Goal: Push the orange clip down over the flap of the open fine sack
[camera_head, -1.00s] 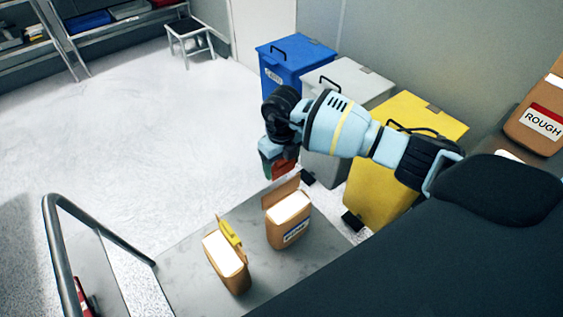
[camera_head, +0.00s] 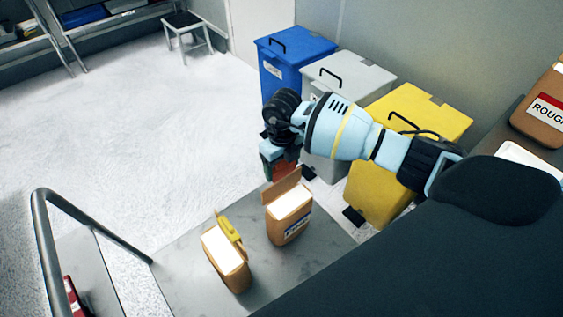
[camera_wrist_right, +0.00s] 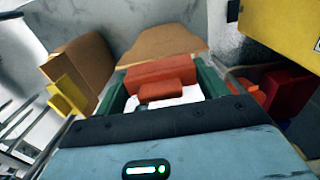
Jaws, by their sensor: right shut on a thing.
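The sack with a blue-edged label (camera_head: 297,229), probably the fine sack, stands open on the grey platform with white contents showing. Its brown flap (camera_head: 284,187) stands up at the back; the flap also shows in the right wrist view (camera_wrist_right: 163,42). My right gripper (camera_head: 279,168) is above and behind this flap, its jaws pointing down. In the right wrist view its green fingers (camera_wrist_right: 165,88) are shut on the orange clip (camera_wrist_right: 163,75). The clip appears close to the flap; I cannot tell whether they touch. My left gripper is not in view.
A second open sack (camera_head: 232,273) with a yellow clip (camera_head: 229,229) on its flap stands to the left. Blue (camera_head: 292,60), grey (camera_head: 345,82) and yellow (camera_head: 415,120) bins stand behind. A metal rail (camera_head: 95,222) edges the platform (camera_head: 180,250) at left.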

